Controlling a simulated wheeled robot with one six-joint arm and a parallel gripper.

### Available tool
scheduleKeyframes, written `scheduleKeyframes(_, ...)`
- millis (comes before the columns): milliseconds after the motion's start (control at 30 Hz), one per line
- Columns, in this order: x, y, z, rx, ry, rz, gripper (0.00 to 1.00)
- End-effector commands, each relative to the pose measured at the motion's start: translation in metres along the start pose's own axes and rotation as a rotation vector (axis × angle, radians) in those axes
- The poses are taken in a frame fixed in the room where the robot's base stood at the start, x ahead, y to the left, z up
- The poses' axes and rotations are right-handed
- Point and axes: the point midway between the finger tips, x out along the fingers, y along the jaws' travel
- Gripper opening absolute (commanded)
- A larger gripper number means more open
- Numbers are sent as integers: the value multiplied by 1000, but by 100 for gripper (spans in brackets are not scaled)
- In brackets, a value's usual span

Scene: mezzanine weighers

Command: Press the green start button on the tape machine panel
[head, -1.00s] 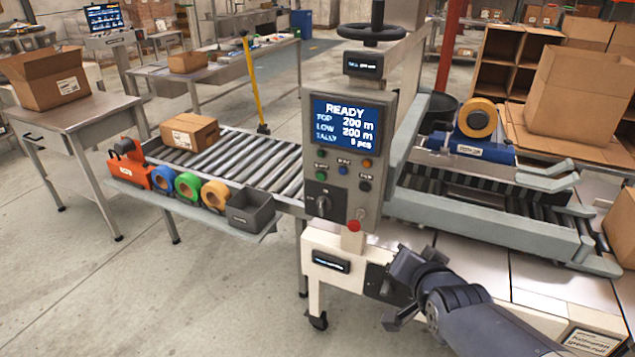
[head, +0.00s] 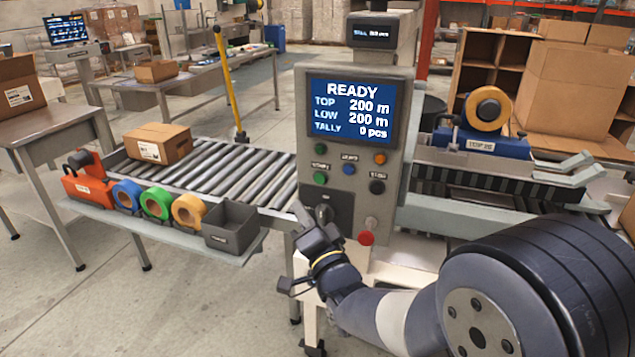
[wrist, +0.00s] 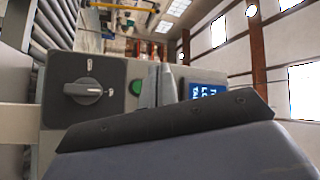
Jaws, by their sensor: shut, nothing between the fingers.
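The grey tape machine panel (head: 402,165) stands upright mid-view, its screen (head: 351,112) reading READY, 200 m top and low, tally 0 pcs. The green start button (head: 320,178) is at its left, below a smaller green lamp (head: 320,149). A blue button (head: 349,169) and a black button (head: 377,187) sit to its right. My gripper (head: 303,214) is shut and empty, low in front of the panel near the rotary switch (head: 324,214). In the wrist view a green round button (wrist: 136,87) shows between the switch (wrist: 83,90) and my fingers (wrist: 158,86); contact cannot be told.
A red knob (head: 366,238) protrudes at the panel's lower right. A grey bin (head: 231,228) and tape rolls (head: 157,203) sit on a shelf to the left, before the roller conveyor (head: 230,160) with a carton (head: 158,145). A tape head (head: 484,141) stands to the right.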

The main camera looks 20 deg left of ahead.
Motion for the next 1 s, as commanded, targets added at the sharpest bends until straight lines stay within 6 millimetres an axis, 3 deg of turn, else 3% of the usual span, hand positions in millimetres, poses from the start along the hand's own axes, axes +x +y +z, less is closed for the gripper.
scheduleKeyframes(367,5,3,-5,-2,1,4,0)
scheduleKeyframes(1000,57,43,-42,-3,0,3,0)
